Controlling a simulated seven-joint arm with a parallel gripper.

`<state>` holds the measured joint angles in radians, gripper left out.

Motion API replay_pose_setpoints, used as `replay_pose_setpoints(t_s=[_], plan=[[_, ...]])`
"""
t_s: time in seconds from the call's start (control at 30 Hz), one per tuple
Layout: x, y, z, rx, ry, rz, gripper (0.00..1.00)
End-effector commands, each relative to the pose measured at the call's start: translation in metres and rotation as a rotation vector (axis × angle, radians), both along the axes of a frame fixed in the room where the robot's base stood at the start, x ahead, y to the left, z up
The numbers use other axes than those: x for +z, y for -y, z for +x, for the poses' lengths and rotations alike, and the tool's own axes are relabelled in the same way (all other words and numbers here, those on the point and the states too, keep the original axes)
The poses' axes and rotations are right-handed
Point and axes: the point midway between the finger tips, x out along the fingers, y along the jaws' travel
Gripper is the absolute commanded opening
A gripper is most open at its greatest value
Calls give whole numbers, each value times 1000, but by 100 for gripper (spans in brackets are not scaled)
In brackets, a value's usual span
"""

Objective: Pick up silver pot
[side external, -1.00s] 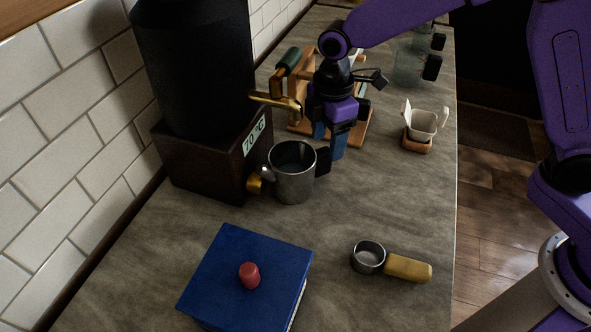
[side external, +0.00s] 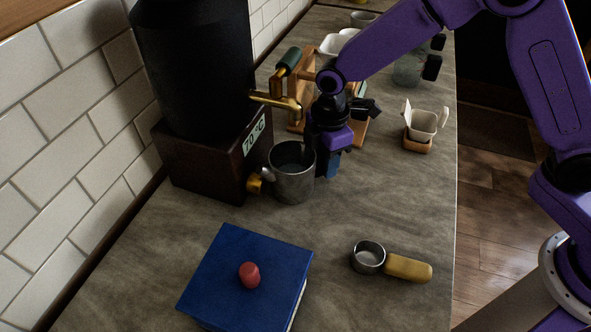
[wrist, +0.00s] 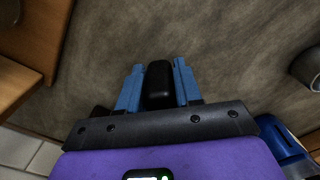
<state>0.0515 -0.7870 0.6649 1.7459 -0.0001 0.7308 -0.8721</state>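The silver pot (side external: 291,184) stands upright on the counter in front of the dispenser, under its brass tap. Its black handle points right and away, mostly hidden by my gripper in the side view. My gripper (side external: 328,166) is down at the handle, with its blue fingers pointing downward. In the wrist view the black handle (wrist: 158,86) lies between my two blue fingers (wrist: 158,78), one on each side, with thin gaps seeming to remain. The pot's body is hidden behind my gripper there.
A dark dispenser (side external: 197,75) with a brass tap (side external: 276,100) stands close left of the pot. A wooden rack (side external: 366,128) is behind. A blue box-like object (side external: 229,262), a small metal cup (side external: 368,257) and a white creamer (side external: 424,124) stand around.

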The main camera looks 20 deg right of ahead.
Motion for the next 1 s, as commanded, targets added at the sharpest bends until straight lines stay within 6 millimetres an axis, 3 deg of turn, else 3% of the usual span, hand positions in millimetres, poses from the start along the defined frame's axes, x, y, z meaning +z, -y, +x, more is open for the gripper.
replay_pose_setpoints(t_s=[0.03,0.07,0.63,1.0], plan=[[0,0,0,0,0,0,8],[0,0,0,0,0,0,0],[11,2,-2,0,3,3,0],[70,2,-2,1,6,5,0]])
